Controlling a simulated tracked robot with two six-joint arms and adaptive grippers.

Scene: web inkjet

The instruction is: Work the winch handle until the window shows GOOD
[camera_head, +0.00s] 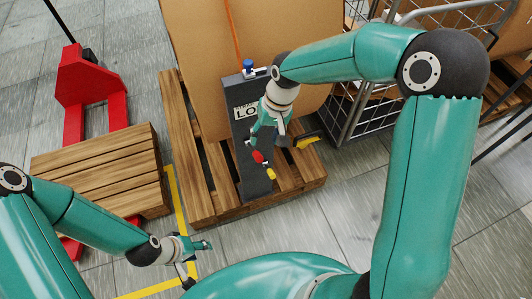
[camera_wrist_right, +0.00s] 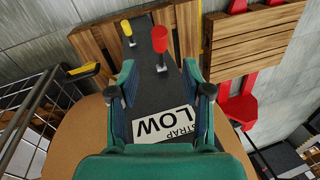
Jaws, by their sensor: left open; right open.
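A dark grey winch post (camera_head: 250,180) stands against a large cardboard box on a wooden pallet. Its white window (camera_head: 243,112) is partly covered by my arm in the head view. In the right wrist view the window (camera_wrist_right: 165,128) reads STRAP LOW. A red knob (camera_head: 258,157) and a smaller yellow knob (camera_head: 271,173) stick out below it; the red knob (camera_wrist_right: 160,40) and yellow knob (camera_wrist_right: 126,27) also show in the wrist view. My right gripper (camera_head: 267,140) is open and empty, its fingers pointing toward the red knob, apart from it. My left gripper (camera_head: 199,264) is open and empty, low at left.
A blue knob (camera_head: 249,64) tops the post. An orange strap (camera_head: 233,35) runs up the box (camera_head: 200,60). A black-and-yellow handle (camera_head: 306,140) sticks out right of the post. A wire cage (camera_head: 352,105) stands right; a red pallet jack (camera_head: 85,85) and wooden load (camera_head: 100,170) stand left.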

